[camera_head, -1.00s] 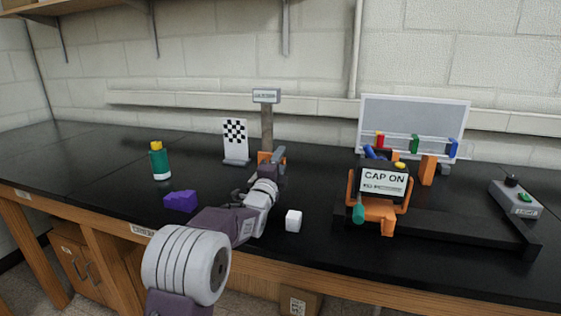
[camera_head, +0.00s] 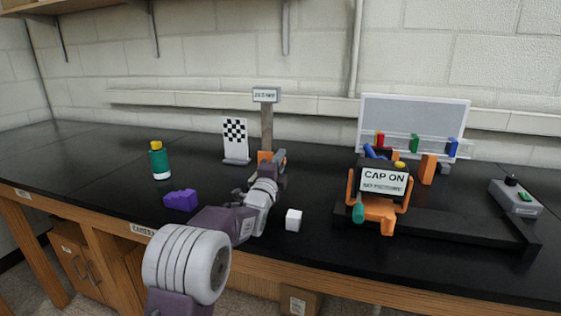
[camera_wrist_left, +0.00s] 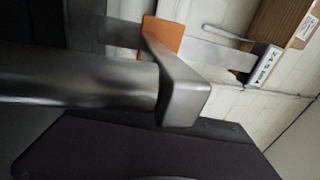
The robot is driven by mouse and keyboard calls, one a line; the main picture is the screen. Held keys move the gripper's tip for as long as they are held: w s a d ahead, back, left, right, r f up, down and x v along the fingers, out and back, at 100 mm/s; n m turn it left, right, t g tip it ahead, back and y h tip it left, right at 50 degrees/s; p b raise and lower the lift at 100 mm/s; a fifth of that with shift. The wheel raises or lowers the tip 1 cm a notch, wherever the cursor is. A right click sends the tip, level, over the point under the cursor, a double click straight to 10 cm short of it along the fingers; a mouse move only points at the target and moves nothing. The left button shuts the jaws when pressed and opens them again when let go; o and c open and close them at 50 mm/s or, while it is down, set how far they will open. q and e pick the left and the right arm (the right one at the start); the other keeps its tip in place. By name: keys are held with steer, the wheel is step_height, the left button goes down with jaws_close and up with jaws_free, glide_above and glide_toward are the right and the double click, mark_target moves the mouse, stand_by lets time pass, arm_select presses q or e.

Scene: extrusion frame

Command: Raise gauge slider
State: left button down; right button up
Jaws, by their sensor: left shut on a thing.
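The gauge is an upright post (camera_head: 267,128) with a small sign (camera_head: 266,95) on top, standing at the back middle of the bench. Its orange slider (camera_head: 264,157) sits low on the post, partly hidden by my arm. My left gripper (camera_head: 277,160) is at the slider and shut on it. In the left wrist view, a grey finger (camera_wrist_left: 178,85) lies in front of the orange slider (camera_wrist_left: 165,38), and the gauge's sign (camera_wrist_left: 265,65) is at the right. The exact contact is hidden. My right gripper is not in view.
A checkered board (camera_head: 235,135) stands just left of the post. An orange-and-black "CAP ON" device (camera_head: 383,183) stands at the right.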

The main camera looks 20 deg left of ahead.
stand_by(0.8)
arm_select(q)
step_height(320, 180, up, 13)
steer(key=p, duration=0.6)
steer(key=shift+f, duration=0.15)
steer(key=c, duration=1.3)
jaws_free()
steer(key=shift+o, duration=0.2)
steer(key=shift+f, duration=0.1)
steer(key=s+f+b, duration=0.1)
steer(key=s, duration=0.8)
steer(key=shift+a+f+b, duration=0.15)
steer(key=shift+f+b, duration=0.2)
